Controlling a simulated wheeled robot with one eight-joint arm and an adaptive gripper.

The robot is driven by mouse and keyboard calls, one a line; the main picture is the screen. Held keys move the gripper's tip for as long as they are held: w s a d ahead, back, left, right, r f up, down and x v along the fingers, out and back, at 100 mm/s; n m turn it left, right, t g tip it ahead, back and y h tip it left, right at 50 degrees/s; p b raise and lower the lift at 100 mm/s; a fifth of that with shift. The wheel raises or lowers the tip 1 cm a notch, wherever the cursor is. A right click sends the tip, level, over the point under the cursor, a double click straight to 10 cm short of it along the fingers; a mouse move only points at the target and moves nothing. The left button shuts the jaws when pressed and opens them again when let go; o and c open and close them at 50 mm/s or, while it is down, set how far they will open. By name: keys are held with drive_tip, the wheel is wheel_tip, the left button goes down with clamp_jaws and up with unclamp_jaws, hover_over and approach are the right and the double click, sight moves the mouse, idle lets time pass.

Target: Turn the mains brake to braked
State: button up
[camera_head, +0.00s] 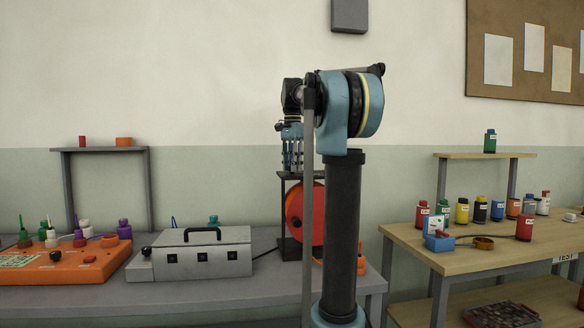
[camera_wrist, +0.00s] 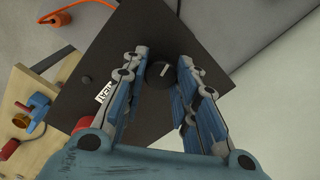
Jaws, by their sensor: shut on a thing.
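A dark flat plate (camera_head: 301,175) tops a stand around a red disc (camera_head: 305,212) in the head view. In the wrist view this plate (camera_wrist: 125,40) fills the middle and carries a round black knob (camera_wrist: 159,72) with a white pointer line. The line is tilted a little right of straight up. A white label (camera_wrist: 104,91), too small to read surely, sits left of the knob. My gripper (camera_head: 292,160) points down over the plate. In the wrist view its two blue fingers (camera_wrist: 163,60) are shut on the knob, one at each side. The knob is hidden in the head view.
A grey box with a handle (camera_head: 203,254) and an orange board (camera_head: 65,262) stand left on the grey bench. A wooden table (camera_head: 470,258) with several bottles stands right. An orange cable (camera_wrist: 60,13) lies near the plate.

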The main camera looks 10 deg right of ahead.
drive_tip(key=shift+a+m, duration=0.1)
drive_tip(key=shift+m, duration=1.4)
drive_tip(key=o, duration=1)
drive_tip(key=shift+w, duration=0.1)
drive_tip(key=shift+o, duration=0.2)
wheel_tip(320, 180, up, 12)
